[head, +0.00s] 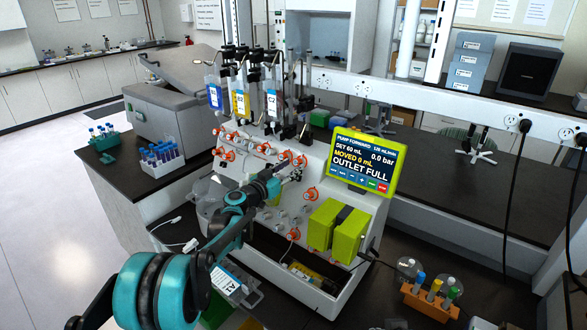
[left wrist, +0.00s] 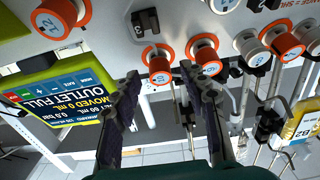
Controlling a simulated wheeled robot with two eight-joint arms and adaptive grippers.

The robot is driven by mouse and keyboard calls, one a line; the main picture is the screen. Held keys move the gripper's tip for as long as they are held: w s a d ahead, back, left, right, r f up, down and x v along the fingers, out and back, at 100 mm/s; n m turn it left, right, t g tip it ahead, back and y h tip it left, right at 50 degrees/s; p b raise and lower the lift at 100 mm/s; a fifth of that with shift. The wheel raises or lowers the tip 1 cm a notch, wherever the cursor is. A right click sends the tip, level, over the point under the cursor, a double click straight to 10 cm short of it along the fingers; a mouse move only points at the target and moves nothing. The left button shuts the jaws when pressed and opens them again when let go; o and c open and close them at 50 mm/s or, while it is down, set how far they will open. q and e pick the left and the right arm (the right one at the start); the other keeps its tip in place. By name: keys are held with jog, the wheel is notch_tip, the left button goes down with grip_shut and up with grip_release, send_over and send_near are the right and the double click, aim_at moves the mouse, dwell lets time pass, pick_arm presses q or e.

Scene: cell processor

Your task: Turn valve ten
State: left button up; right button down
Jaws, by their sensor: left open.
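The cell processor's white panel (head: 345,235) carries several orange-collared valves with numbered blue caps. My left gripper (head: 289,170) is open and reaches up to the panel, just below an upper row of valves. In the left wrist view its fingers (left wrist: 160,73) are spread on either side of one orange valve (left wrist: 158,64), in line with it; I cannot tell whether they touch it. That valve's number is too small to read surely, so I cannot confirm which one is ten. A second orange valve (left wrist: 204,58) sits beside the right-hand fingertip. A valve marked 12 (left wrist: 60,20) is at upper left.
The lit screen (head: 362,162) reads "OUTLET FULL" and "MOVED 0 mL". Hanging bags (head: 240,103) stand above the panel. A green-yellow pump block (head: 328,225) sits right of my left arm. Tube racks stand at left (head: 162,163) and lower right (head: 430,300).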

pick_arm(q)
jog(key=shift+w+d, duration=0.4)
jog(key=shift+w, duration=0.05)
jog(key=shift+c, duration=0.3)
grip_shut()
